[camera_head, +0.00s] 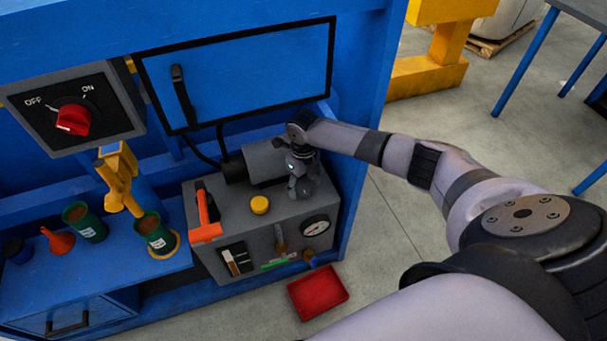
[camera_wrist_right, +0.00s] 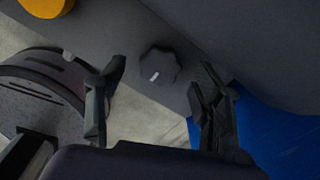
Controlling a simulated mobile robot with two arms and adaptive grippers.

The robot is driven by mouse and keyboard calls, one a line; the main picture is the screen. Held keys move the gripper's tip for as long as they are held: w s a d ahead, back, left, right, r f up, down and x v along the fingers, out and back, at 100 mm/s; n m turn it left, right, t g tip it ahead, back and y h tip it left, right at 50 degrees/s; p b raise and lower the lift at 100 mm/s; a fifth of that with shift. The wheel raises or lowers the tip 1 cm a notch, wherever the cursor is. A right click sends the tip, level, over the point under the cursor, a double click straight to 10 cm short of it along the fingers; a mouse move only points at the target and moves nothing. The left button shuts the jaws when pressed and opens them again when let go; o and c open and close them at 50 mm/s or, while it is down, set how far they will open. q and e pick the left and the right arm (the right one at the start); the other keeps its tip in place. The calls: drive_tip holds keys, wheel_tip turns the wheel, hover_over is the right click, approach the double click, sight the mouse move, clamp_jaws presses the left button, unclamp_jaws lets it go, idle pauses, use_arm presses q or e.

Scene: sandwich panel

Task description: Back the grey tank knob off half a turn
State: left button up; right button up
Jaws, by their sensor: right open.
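The grey tank (camera_head: 232,210) stands on the floor against the blue machine. The dark grey knob (camera_wrist_right: 158,66) sits on the tank's top in the right wrist view, round with a scalloped rim and a short white mark near its lower edge. My right gripper (camera_wrist_right: 162,78) is open, one finger to each side of the knob in the picture, apart from it. In the head view my right gripper (camera_head: 302,185) is over the right part of the tank's top, where the knob cannot be made out. My left gripper is not in view.
A yellow cap (camera_head: 260,204), an orange-red handle (camera_head: 205,215) and a grey motor (camera_head: 264,161) are on the tank. A gauge (camera_head: 316,226) is on its front. A red tray (camera_head: 318,291) lies on the floor. The red switch (camera_head: 73,119) and green cups stand left.

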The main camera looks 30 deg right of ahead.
sight(303, 190)
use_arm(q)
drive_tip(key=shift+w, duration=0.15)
use_arm(e)
wheel_tip(303, 190, up, 6)
drive_tip(key=shift+r, duration=0.1)
idle(0.5)
